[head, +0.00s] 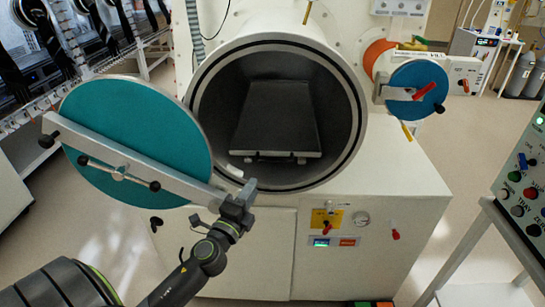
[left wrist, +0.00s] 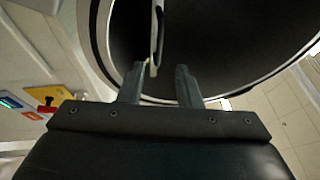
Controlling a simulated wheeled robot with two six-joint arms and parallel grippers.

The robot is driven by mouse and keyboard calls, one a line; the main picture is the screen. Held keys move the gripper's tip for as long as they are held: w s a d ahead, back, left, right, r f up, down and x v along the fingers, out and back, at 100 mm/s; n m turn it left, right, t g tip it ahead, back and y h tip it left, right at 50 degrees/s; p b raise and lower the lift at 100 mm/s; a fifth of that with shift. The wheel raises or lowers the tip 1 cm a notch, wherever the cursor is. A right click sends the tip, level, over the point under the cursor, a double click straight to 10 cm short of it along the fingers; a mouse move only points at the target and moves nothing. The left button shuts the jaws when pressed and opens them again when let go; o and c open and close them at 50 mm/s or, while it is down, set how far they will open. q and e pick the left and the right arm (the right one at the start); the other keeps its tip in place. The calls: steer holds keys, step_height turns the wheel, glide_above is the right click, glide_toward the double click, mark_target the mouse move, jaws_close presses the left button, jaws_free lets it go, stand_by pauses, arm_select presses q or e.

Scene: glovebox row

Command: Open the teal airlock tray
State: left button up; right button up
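The teal airlock door (head: 140,135) hangs swung open at the left of the head view, with a grey bar across it. The round airlock chamber (head: 347,115) is open, and its dark tray (head: 277,112) lies inside, its front edge near the mouth. My left gripper (head: 242,189) is in front of the lower left of the mouth, beside the door's right edge. In the left wrist view my left gripper (left wrist: 160,74) is open. A thin metal bar (left wrist: 157,35), which looks like the tray's handle, lies beyond and between the fingertips. My right gripper is not in view.
A second airlock with a blue door (head: 416,78) and red handle is shut at the right. A control panel (head: 523,190) on a stand is at the far right. The cabinet (head: 390,180) under the chamber carries a small display and red knobs. Floor between cabinet and panel is clear.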

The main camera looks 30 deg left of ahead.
mark_target(271, 161)
arm_select(q)
steer(key=p+x, duration=0.1)
steer(key=x, duration=1.1)
steer(key=shift+p, duration=0.35)
steer(key=shift+c, duration=0.4)
jaws_close()
steer(key=shift+f, duration=0.1)
